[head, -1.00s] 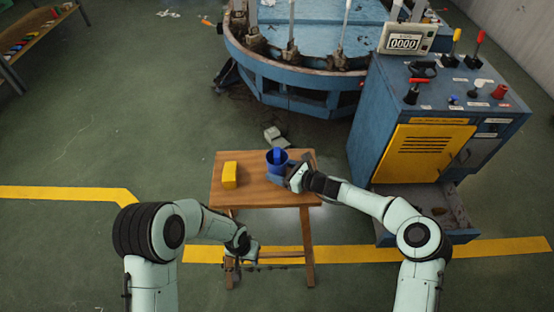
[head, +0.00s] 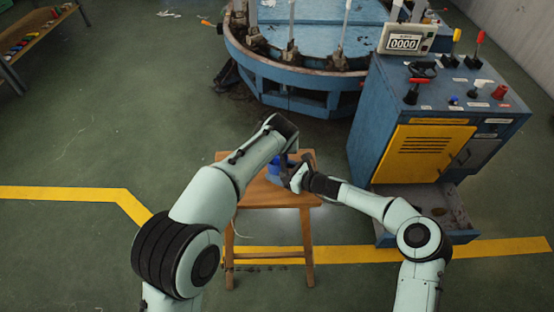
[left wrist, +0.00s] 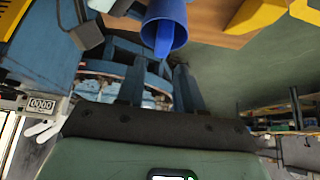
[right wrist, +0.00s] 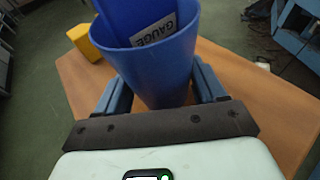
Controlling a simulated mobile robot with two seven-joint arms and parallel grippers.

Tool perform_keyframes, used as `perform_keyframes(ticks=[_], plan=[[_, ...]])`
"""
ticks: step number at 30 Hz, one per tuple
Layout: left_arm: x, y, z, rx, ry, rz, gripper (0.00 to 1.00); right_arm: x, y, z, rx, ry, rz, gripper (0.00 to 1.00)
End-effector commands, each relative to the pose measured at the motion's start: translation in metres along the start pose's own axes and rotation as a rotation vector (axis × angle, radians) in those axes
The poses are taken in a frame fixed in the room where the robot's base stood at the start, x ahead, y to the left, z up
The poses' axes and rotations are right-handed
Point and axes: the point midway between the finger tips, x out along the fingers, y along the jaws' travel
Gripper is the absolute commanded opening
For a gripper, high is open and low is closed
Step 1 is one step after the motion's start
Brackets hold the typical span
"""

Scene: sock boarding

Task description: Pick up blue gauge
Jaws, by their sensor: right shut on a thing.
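A blue cup (right wrist: 150,75) stands on the small wooden table, and my right gripper (right wrist: 158,85) is shut on its sides. The blue gauge (right wrist: 118,22) stands inside the cup; a white label reading GAUGE shows in the right wrist view. In the left wrist view the gauge (left wrist: 164,38) pokes out of the cup mouth (left wrist: 180,15). My left gripper (left wrist: 158,70) is open and empty, its fingers apart and pointing toward the cup without touching it. In the head view my left forearm hides much of the table, and the cup (head: 274,171) is partly covered.
The wooden table (head: 255,195) is small. A yellow block (right wrist: 82,42) sits on it beside the cup. A blue control cabinet (head: 375,115) stands right of the table, and a large round blue machine (head: 300,90) stands behind. Open floor lies to the left.

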Motion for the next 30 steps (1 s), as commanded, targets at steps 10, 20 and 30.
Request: perform_keyframes(ticks=[10, 20, 30], plan=[[0.036, -0.003, 0.004, 0.000, -0.002, -0.001, 0.36, 0.000, 0.000, 0.000, 0.000, 0.000, 0.000, 0.53], [0.067, -0.003, 0.005, 0.001, 0.000, 0.002, 0.36, 0.000, 0.000, 0.000, 0.000, 0.000, 0.000, 0.53], [0.066, -0.003, 0.005, 0.001, 0.000, 0.001, 0.00, 0.000, 0.000, 0.000, 0.000, 0.000, 0.000, 0.53]])
